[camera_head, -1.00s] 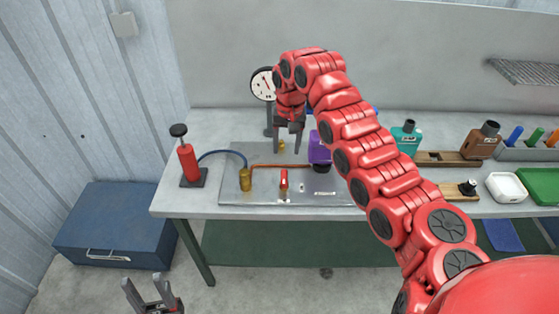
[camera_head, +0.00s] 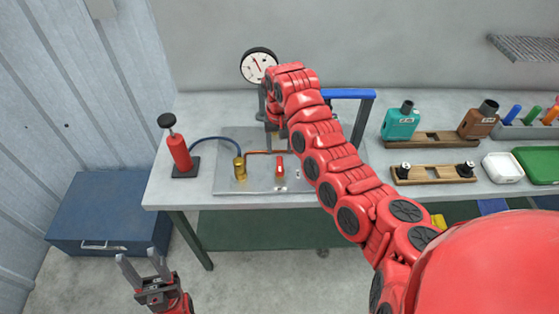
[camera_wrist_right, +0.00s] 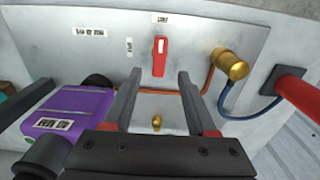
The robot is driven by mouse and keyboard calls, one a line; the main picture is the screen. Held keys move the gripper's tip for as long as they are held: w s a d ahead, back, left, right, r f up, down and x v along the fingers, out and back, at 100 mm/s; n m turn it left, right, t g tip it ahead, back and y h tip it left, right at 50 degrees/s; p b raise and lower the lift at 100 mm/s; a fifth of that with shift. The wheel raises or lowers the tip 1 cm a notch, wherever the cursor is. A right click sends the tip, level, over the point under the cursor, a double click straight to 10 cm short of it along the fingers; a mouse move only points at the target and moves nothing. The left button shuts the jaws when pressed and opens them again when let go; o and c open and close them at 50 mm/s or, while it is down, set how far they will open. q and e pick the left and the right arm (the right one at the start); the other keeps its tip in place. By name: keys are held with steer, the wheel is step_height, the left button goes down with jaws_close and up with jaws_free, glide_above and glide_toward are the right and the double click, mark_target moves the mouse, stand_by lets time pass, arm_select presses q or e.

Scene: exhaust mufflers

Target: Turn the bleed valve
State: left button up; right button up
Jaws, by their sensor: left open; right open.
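A plate (camera_head: 225,180) on the bench carries a red-handled lever (camera_head: 280,168), a brass cylinder (camera_head: 239,168) and a copper pipe. In the right wrist view the red lever (camera_wrist_right: 160,55) lies just beyond my fingertips, and a small brass knob (camera_wrist_right: 156,123) sits between and below the fingers. Which one is the bleed valve I cannot tell; the labels are too small to read. My right gripper (camera_wrist_right: 160,76) is open and empty above the plate, its tips largely hidden by my arm in the head view. My left gripper (camera_head: 141,258) is open and empty, low in front of the bench.
A purple block (camera_wrist_right: 72,112) stands beside my right fingers. A dial gauge (camera_head: 258,66) stands behind the plate; a red hand pump (camera_head: 179,152) with a blue hose is at left. Teal (camera_head: 400,122) and brown (camera_head: 477,120) blocks are at right. A blue chest (camera_head: 110,215) sits on the floor.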

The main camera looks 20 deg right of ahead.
mark_target(280, 164)
step_height(280, 164, down, 6)
steer(key=shift+p, duration=0.9)
steer(key=shift+f, duration=0.6)
jaws_close()
